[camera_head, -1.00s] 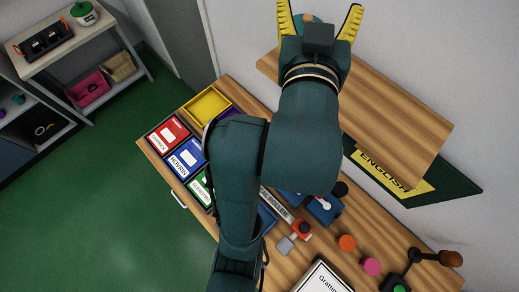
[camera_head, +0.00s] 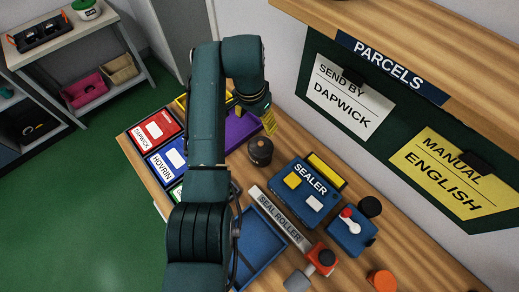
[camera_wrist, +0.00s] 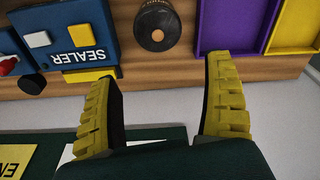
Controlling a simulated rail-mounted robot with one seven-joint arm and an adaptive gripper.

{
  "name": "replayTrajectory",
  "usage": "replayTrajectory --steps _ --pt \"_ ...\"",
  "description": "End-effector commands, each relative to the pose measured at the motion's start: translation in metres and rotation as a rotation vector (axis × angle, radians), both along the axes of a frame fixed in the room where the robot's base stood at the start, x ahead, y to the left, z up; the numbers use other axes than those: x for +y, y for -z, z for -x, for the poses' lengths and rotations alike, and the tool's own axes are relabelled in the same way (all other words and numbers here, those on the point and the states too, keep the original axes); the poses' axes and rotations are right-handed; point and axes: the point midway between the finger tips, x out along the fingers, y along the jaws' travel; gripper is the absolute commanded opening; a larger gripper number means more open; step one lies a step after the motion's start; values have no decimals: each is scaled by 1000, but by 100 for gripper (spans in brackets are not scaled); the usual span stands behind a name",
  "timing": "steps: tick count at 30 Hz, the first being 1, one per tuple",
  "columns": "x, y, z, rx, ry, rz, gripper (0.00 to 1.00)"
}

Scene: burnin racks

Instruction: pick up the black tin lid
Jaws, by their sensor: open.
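A dark, round tin with a black lid and a small brown knob (camera_head: 260,150) stands on the wooden bench, near the purple tray. My gripper (camera_head: 255,116) is open and empty, above the bench close to the tin in the head view. In the wrist view, its two yellow ridged fingers (camera_wrist: 160,75) stand wide apart, with the lid beyond their tips and roughly between them. Nothing touches the lid.
A blue sealer (camera_head: 306,190) and a blue box with a red-and-white lever (camera_head: 351,232) stand right of the tin. A purple tray (camera_head: 243,128) lies behind it. A wooden shelf (camera_head: 400,45) overhangs the wall signs.

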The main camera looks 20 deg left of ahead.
Motion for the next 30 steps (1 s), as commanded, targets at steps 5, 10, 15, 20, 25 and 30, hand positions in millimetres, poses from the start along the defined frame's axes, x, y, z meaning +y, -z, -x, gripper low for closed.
replayTrajectory --steps 5,10,15,20,25,30 --pt "-2 50 -4 8 -1 4 84" --pt "-3 85 -9 6 -3 2 84" --pt "-4 101 -11 4 -3 1 84" --pt "-7 131 -14 6 -3 2 84" --pt "-7 147 -17 2 -3 1 84" --pt "-7 146 -17 2 -3 1 84"
